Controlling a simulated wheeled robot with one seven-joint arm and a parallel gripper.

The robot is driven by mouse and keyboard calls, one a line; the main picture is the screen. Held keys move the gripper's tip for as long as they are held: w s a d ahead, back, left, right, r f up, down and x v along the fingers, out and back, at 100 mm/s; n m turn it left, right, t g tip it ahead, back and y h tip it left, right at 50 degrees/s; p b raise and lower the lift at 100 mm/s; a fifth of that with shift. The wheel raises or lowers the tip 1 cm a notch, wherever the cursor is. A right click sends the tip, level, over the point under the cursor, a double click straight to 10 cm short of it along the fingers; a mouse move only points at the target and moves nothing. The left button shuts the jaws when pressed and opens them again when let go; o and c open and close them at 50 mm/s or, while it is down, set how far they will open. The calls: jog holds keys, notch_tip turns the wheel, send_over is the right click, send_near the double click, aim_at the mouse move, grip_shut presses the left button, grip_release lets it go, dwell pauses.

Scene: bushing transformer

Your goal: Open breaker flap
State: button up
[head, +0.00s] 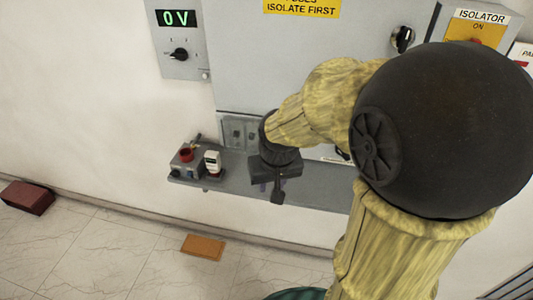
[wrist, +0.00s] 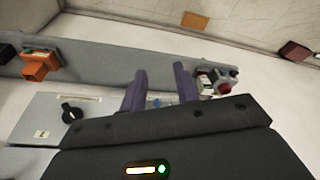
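A small grey framed panel (head: 238,132) sits low on the grey cabinet, just left of my gripper in the head view. It may be the breaker flap, but I cannot tell whether it is open or shut. My gripper (head: 276,187) points down in front of the cabinet's lower edge, over the shelf, and hides part of that area. In the wrist view the two purple fingers of my gripper (wrist: 160,84) stand apart with nothing seen held between them. A small bluish patch shows between them, too small to identify. My gripper's body covers the lower middle of this view.
A grey shelf (head: 320,195) runs under the cabinet (head: 235,75). On it stand a red-topped device (head: 186,157) and a white device (head: 212,161). An orange object (wrist: 38,66) and black knob (wrist: 72,112) are left in the wrist view. An orange mat (head: 203,247) lies on the floor.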

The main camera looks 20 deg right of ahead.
jog(key=w+d+r+m+t+h+b, duration=0.1)
jog(key=w+d+r+m+b, duration=0.1)
jog(key=w+r+b, duration=0.5)
notch_tip(320, 180, up, 5)
jog(key=shift+w+d+r+m, duration=0.25)
jog(key=shift+w+m, duration=0.25)
jog(key=shift+w, duration=0.35)
jog(key=shift+f, duration=0.15)
jog(key=x, duration=1.7)
jog(key=shift+w+d+p, duration=0.3)
jog(key=shift+s, duration=0.1)
jog(key=shift+a, duration=0.1)
jog(key=shift+c, duration=0.4)
grip_shut()
